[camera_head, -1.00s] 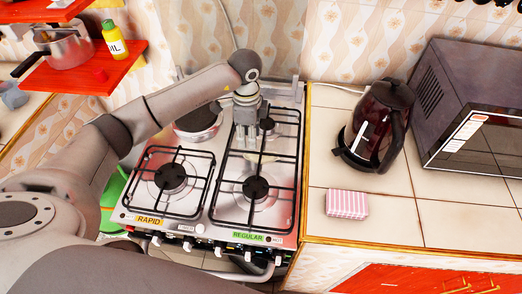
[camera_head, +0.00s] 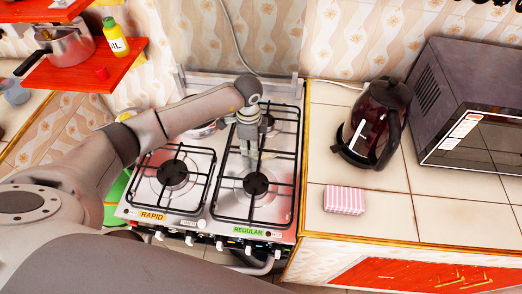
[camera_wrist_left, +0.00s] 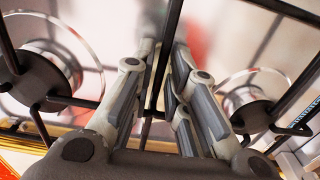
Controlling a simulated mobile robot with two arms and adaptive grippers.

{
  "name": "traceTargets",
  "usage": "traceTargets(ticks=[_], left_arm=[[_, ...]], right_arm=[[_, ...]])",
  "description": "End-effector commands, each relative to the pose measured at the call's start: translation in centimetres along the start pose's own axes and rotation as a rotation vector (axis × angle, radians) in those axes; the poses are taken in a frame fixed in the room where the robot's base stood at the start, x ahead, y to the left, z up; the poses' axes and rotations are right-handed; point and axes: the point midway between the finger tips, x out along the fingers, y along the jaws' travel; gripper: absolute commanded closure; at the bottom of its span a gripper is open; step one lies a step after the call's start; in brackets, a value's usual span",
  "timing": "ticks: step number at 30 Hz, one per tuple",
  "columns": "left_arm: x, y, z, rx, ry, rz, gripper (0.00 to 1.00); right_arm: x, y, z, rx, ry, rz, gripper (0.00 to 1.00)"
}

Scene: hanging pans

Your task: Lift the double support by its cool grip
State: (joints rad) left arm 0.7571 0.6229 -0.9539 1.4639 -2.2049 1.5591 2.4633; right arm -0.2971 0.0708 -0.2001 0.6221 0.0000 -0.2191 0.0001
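The long black double grate (camera_head: 280,154) lies on the right side of the white stove and spans a front and a rear burner. My left gripper (camera_head: 244,150) points down over its middle. In the left wrist view, my left gripper (camera_wrist_left: 162,50) has its fingers on either side of a thin black grate bar (camera_wrist_left: 155,98), with gaps showing between them. The fingers look apart, and nothing is lifted. The fingertips' exact depth against the bar is unclear. My right gripper is not in view.
A smaller grate (camera_head: 172,172) lies at left on the stove. A dark kettle (camera_head: 372,125), a pink striped box (camera_head: 344,199) and a microwave (camera_head: 475,110) stand on the tiled counter. A red shelf (camera_head: 85,70) is at upper left.

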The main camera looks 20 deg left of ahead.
Motion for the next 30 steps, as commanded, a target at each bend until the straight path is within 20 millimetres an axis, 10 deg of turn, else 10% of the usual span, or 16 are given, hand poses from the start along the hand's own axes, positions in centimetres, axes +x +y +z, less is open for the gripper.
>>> traceTargets(ticks=[30], left_arm=[[-2.4, -0.2, -0.1, 0.001, 0.005, -0.008, 1.00]], right_arm=[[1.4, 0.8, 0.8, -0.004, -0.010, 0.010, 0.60]])
